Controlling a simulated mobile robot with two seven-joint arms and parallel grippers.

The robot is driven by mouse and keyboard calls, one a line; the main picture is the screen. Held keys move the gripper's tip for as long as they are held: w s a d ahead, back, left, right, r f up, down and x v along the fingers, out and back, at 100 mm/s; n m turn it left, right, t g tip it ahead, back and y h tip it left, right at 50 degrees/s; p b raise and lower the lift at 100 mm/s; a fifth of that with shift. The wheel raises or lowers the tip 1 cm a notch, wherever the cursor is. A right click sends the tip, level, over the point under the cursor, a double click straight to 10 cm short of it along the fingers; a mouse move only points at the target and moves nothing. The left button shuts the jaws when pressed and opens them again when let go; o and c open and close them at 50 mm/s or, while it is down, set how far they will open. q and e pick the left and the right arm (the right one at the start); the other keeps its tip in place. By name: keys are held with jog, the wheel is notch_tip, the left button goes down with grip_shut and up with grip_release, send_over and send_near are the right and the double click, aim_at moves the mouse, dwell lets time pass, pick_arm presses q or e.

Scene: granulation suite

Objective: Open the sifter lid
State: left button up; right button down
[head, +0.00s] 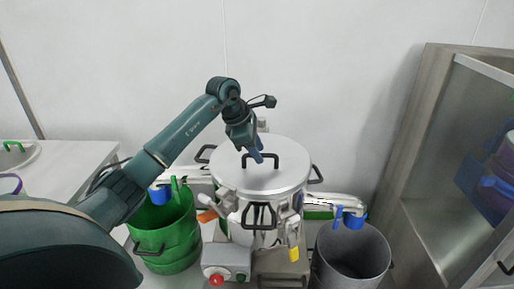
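The sifter (230,208) is a round silver drum in the middle of the head view. Its flat round lid (285,181) lies level on top and looks closed. A black bar handle (277,160) stands on the lid. My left arm comes in from the left, and my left gripper (257,154) points down with blue fingertips at the left part of this handle. The fingers overlap the handle in the view, so I cannot tell whether they touch or grip it. My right gripper is not in view.
A green bin (176,238) stands left of the sifter, and a grey bin (352,260) stands right. A control box with a red button (216,280) is in front. A steel cabinet (424,140) stands at right; a white counter (62,160) is at left.

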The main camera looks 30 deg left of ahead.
pick_arm(q)
jog(key=shift+c, duration=0.3)
grip_shut()
dwell(0.3)
